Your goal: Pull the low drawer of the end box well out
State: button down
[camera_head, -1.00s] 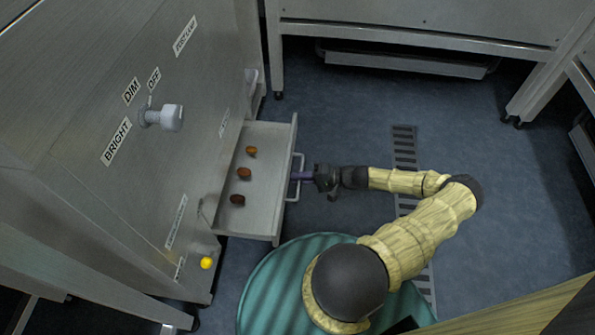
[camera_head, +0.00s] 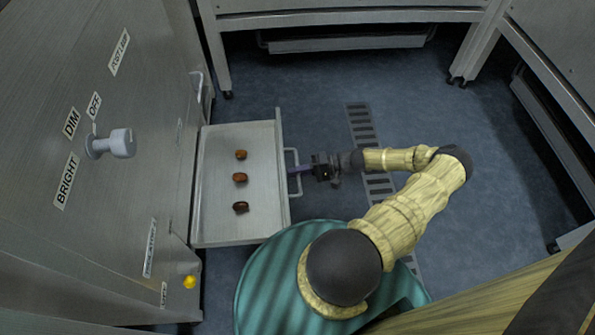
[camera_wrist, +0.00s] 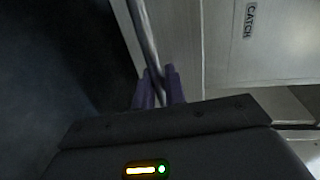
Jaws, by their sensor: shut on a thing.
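The low drawer (camera_head: 266,205) of the steel end box (camera_head: 120,200) stands out from the box front, open at the top. Three brown dates (camera_head: 240,178) lie in a row on its floor. A bar handle (camera_head: 297,192) is fixed to the drawer's right-hand front. My gripper (camera_head: 300,170) is at this handle, its purple fingers closed around the bar. The wrist view shows the two fingers (camera_wrist: 159,88) on either side of the metal bar (camera_wrist: 146,38). The drawer's back end and runners are hidden by the box.
A knob (camera_head: 120,143) with BRIGHT, DIM and OFF labels sticks out of the box front. A yellow button (camera_head: 190,282) sits low on the box. A floor grate (camera_head: 362,125) and open floor lie right of the drawer. Other steel tables (camera_head: 340,17) stand behind.

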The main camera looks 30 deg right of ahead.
jog(key=c, duration=1.5)
grip_release()
jog(key=shift+d, duration=0.1)
jog(key=p+v, duration=0.5)
jog(key=v, duration=1.2)
jog(key=shift+s+d+f, duration=0.1)
jog(key=shift+s, duration=0.05)
